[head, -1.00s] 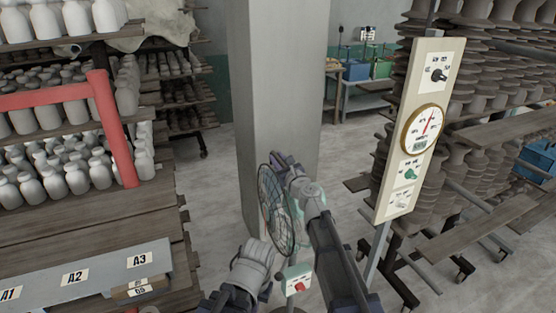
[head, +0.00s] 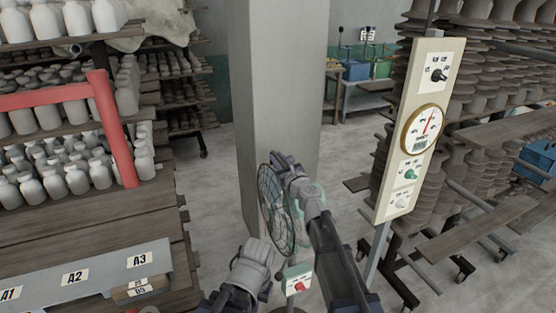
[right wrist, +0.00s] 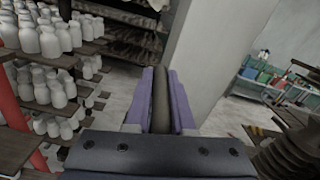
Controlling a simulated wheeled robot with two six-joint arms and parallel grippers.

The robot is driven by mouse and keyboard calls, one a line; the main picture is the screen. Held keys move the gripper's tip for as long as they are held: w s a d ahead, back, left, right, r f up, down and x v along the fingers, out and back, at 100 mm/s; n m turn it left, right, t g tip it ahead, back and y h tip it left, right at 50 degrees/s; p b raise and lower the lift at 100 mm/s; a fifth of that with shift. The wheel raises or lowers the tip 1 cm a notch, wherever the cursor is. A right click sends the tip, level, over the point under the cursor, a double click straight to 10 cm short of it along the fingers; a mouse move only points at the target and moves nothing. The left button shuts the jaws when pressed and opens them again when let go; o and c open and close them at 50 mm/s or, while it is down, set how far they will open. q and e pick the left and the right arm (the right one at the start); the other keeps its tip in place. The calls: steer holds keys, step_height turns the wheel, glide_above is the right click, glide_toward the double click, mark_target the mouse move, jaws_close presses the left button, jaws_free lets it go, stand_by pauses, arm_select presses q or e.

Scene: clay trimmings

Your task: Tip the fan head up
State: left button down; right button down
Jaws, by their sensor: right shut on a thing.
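The fan head (head: 271,205) is a dark round wire cage seen nearly edge-on, in the middle of the head view in front of the grey pillar. My right gripper (head: 284,163) is at the top of the cage, shut on its upper edge. In the right wrist view the two purple jaws (right wrist: 160,100) close on a dark olive band, the edge of the fan head (right wrist: 160,98). My right forearm hides the fan's back. A small box with a red knob (head: 296,278) shows below the fan. My left gripper is not in clear view; only part of my left arm shows at the bottom.
The grey pillar (head: 277,90) stands close behind the fan. A panel with a gauge (head: 400,130) stands to the right, before racks of brown ware (head: 480,100). Shelves of pale bottles (head: 70,170) and a red rail (head: 115,130) are on the left. Open floor (head: 215,190) lies between.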

steer(key=shift+d, duration=0.1)
stand_by(0.3)
steer(key=w+d+r+m+p, duration=0.2)
steer(key=w+d, duration=0.1)
steer(key=d, duration=0.4)
steer(key=shift+d+r+m, duration=0.2)
steer(key=shift+m, duration=0.2)
steer(key=c, duration=0.8)
jaws_free()
steer(key=shift+d, duration=0.2)
steer(key=shift+a, duration=0.15)
steer(key=v, duration=0.7)
steer(key=shift+s, duration=0.35)
